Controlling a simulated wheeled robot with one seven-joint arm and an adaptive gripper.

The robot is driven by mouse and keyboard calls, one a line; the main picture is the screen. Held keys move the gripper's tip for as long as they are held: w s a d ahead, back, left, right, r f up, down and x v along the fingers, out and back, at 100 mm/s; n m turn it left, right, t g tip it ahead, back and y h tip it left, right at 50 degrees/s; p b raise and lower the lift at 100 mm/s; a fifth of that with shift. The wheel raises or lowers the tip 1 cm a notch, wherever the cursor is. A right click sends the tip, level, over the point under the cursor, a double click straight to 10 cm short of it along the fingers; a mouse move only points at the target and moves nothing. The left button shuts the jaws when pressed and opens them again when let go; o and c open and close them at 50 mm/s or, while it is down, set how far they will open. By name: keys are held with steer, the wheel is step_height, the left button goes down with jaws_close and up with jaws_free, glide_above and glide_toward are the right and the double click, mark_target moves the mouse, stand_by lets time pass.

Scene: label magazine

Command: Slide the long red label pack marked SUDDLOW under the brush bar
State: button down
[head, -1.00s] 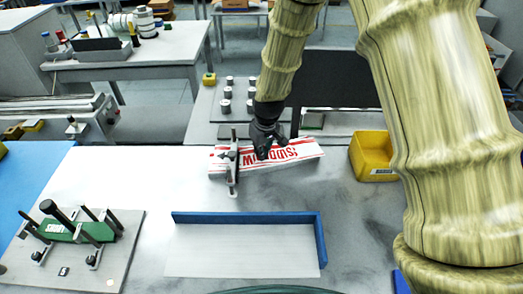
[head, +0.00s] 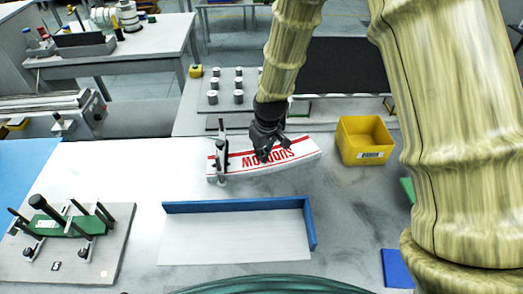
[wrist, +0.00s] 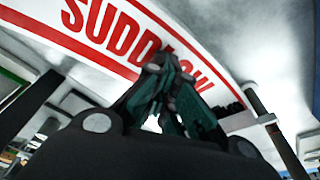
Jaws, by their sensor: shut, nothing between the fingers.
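The label pack (head: 301,152) is long and white with red stripes and red SUDDLOW lettering, upside down in the head view. It lies on the pale table, slightly bowed, its right end angled away from me. Its left end passes beneath the brush bar (head: 221,148), a narrow dark bar on posts, and shows a little beyond it. My gripper (head: 265,154) is shut and empty over the pack's middle, at or very near its top face; contact is not clear. In the wrist view its fingers (wrist: 168,95) hide part of the lettering on the pack (wrist: 215,30).
A blue-edged tray (head: 312,232) lies in front of the pack. A yellow bin (head: 365,155) stands to its right. A grey plate with a green pack (head: 70,226) and upright posts is at the left. Bare table lies between the plate and tray.

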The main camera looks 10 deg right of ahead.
steer(key=shift+s+d+f, duration=0.15)
steer(key=shift+s+f, duration=0.25)
steer(key=shift+w+r+p, duration=0.3)
steer(key=shift+r+p, duration=0.25)
steer(key=shift+p, duration=0.15)
steer(key=shift+s+r, duration=0.1)
steer(key=shift+r, duration=0.1)
steer(key=shift+s+d+f, duration=0.1)
steer(key=shift+s+f, duration=0.05)
steer(key=shift+s, duration=0.15)
steer(key=s+d+b, duration=0.1)
steer(key=s, duration=0.2)
steer(key=s+d+b, duration=0.1)
steer(key=s+d, duration=0.1)
steer(key=s, duration=0.1)
steer(key=s+d+b, duration=0.1)
steer(key=s+d, duration=0.1)
steer(key=s, duration=0.2)
steer(key=shift+r, duration=0.2)
